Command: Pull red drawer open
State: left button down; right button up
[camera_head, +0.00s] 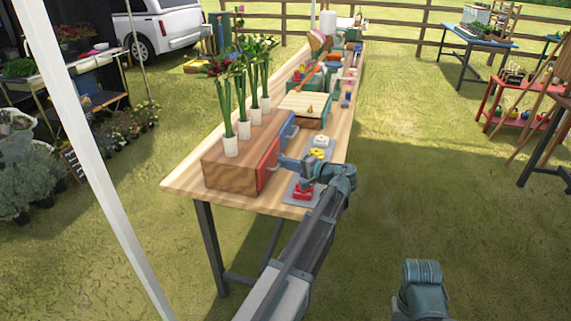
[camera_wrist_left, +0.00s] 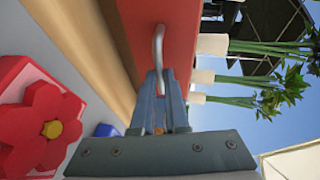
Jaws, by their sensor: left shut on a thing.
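The red drawer (camera_head: 267,165) is in the near end of a wooden drawer box (camera_head: 232,172) on the long table. In the left wrist view its red front (camera_wrist_left: 182,35) fills the top middle, with a curved metal handle (camera_wrist_left: 158,45) on it. My left gripper (camera_head: 281,163) is at the drawer front in the head view. In the wrist view its fingers (camera_wrist_left: 160,80) are closed around the lower end of the handle. I cannot tell whether the drawer stands slightly out of the box.
A blue drawer (camera_head: 288,130) sits beyond the red one. White vases (camera_head: 231,146) with tall flowers stand on the box. A grey mat (camera_head: 297,190) with a red flower piece (camera_head: 303,192) lies beside the drawer, close to my left wrist. Open grass lies right of the table.

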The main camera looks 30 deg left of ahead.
pick_arm(q)
jog(key=w+d, duration=0.1)
jog(key=d, duration=0.3)
jog(key=w+d, duration=0.1)
jog(key=d, duration=0.6)
jog(key=shift+w+d, duration=0.3)
jog(key=shift+w, duration=0.1)
jog(key=c, duration=0.9)
grip_release()
